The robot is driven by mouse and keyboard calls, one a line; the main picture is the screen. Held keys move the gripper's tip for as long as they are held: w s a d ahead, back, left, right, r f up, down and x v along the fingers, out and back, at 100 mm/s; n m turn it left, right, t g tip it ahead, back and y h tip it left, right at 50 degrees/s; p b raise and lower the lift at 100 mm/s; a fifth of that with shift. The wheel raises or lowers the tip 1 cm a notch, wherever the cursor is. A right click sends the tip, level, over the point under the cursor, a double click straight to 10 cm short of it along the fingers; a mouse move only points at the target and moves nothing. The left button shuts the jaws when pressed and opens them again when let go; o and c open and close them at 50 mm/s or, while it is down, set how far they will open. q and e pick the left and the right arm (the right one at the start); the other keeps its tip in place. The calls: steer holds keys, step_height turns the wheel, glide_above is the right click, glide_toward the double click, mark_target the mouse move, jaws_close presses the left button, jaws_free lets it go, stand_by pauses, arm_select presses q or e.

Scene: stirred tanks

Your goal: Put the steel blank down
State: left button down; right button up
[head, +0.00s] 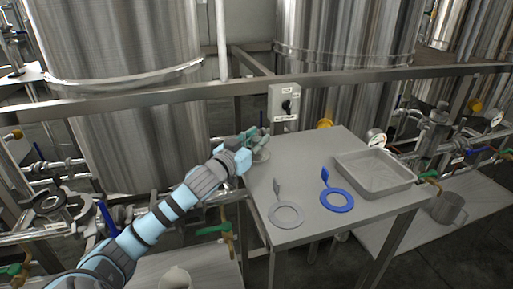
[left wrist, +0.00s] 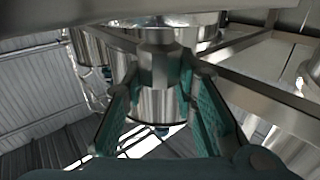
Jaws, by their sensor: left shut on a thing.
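My left gripper (head: 254,142) is over the far left corner of the small steel table (head: 310,165). It is shut on a grey steel piece, which I take to be the steel blank (head: 262,156); its pale rounded edge shows just below the fingers. In the left wrist view the steel piece (left wrist: 158,65) stands between the two green-padded fingers (left wrist: 160,90). The fingers hide part of it, and I cannot tell whether it touches the tabletop. My right gripper is not in view.
A switch box (head: 284,106) and a rail (head: 150,98) are behind. The tabletop's middle is clear.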

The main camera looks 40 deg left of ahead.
mark_target(255, 142)
arm_select(q)
steer(key=shift+f, duration=0.15)
steer(key=c, duration=1.4)
jaws_free()
steer(key=shift+o, duration=0.5)
steer(key=shift+s, duration=0.25)
steer(key=s, duration=0.2)
steer(key=s+p, duration=0.1)
steer(key=s, duration=0.2)
steer(key=shift+s+d+p, duration=0.3)
steer(key=shift+d, duration=0.05)
steer(key=s+p, duration=0.3)
steer(key=s, duration=0.1)
steer(key=s+p, duration=0.1)
steer(key=p, duration=0.1)
steer(key=shift+s+d+p, duration=0.25)
steer(key=shift+s+p, duration=0.05)
steer(key=shift+s, duration=0.1)
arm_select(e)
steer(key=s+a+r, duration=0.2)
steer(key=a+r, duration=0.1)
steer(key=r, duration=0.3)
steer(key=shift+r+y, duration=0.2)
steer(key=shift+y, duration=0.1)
